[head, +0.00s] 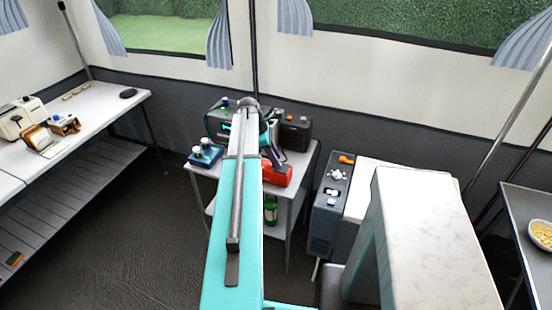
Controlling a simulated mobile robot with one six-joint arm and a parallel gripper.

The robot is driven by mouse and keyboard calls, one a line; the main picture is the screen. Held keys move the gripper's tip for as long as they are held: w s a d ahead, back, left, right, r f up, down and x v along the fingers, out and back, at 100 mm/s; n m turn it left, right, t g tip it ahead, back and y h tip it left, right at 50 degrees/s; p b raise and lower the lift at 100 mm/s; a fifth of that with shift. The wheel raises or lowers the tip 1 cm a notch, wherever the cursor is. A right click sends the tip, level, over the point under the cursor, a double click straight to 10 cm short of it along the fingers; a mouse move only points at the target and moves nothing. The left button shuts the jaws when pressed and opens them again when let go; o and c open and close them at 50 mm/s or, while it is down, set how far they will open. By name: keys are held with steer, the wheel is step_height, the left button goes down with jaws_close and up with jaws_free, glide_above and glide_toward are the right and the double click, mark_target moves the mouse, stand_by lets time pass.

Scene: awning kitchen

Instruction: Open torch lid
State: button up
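My turquoise arm reaches forward over a small side table (312,155). My gripper (268,133) is at the far end of the arm, among the things on the table. It is small and mostly hidden by the arm, so its fingers cannot be made out. A red object (280,175) lies at the table's front edge, just right of the arm. It may be the torch, but I cannot tell for sure. No lid can be made out on it. I cannot tell whether my gripper touches anything.
A dark box-like device (296,132) and a dark rounded appliance (217,122) stand at the table's back. A blue item with knobs (205,153) is at its left. A green bottle (271,210) is underneath. A grey control unit (332,195) stands to the right. Floor at left is clear.

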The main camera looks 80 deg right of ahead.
steer(key=shift+s+f, duration=0.15)
steer(key=shift+f, duration=0.3)
steer(key=shift+c, duration=0.4)
jaws_close()
